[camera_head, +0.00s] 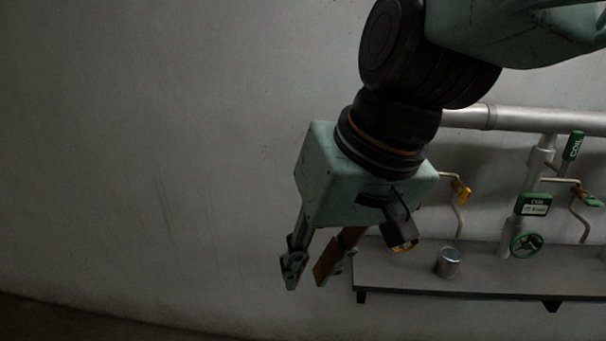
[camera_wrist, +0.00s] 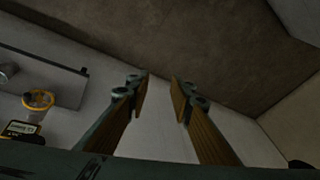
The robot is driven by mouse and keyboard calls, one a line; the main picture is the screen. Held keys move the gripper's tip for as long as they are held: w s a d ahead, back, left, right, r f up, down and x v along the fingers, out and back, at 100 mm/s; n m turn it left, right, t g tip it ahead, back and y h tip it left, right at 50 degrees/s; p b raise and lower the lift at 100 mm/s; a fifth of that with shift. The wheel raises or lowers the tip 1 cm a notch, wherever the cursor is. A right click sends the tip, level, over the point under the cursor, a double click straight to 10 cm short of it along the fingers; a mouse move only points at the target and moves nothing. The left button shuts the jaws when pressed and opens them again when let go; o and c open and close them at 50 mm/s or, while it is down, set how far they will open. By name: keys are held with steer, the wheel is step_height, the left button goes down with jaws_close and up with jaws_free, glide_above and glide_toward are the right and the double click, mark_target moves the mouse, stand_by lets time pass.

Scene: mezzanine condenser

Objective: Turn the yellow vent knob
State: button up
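A small yellow knob (camera_head: 461,191) sits on a thin bent tube under the large pipe in the head view, just right of my wrist; it looks like the vent knob. A yellow handwheel (camera_wrist: 38,100) is at the left of the wrist view. In the head view only a sliver of yellow shows behind my wrist camera. My gripper (camera_head: 308,272) is open and empty, pointing down, left of the shelf and apart from the knob. Its two fingers also show apart in the wrist view (camera_wrist: 160,88).
A grey shelf (camera_head: 400,281) runs along the wall with a metal can (camera_head: 448,262) on it. To the right are a green handwheel (camera_head: 526,244), a green knob (camera_head: 590,197) and a large pipe (camera_head: 560,121). The wall at left is bare.

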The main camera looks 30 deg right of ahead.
steer(key=w+d+f+m+y+b, duration=0.1)
steer(key=w+f+m+b, duration=0.1)
steer(key=w+f, duration=0.3)
steer(key=w+d+f+m+b, duration=0.1)
steer(key=w+f+b, duration=0.2)
steer(key=w+f, duration=0.2)
steer(key=w+d+r+m+t+p, duration=0.1)
steer(key=w+d+r+p, duration=0.3)
steer(key=d, duration=0.5)
steer(key=m+h+p, duration=0.1)
steer(key=h+p, duration=0.2)
steer(key=p, duration=0.4)
glide_toward(470, 191)
steer(key=s+r, duration=0.2)
steer(key=shift+w+d+t, duration=0.25)
steer(key=shift+w+t, duration=0.05)
steer(key=shift+f, duration=0.1)
steer(key=shift+a+b+x, duration=0.1)
steer(key=shift+b+x, duration=0.3)
steer(key=shift+x, duration=3)
steer(key=shift+a+b+x, duration=0.15)
steer(key=shift+b+x, duration=0.25)
steer(key=shift+x, duration=3.05)
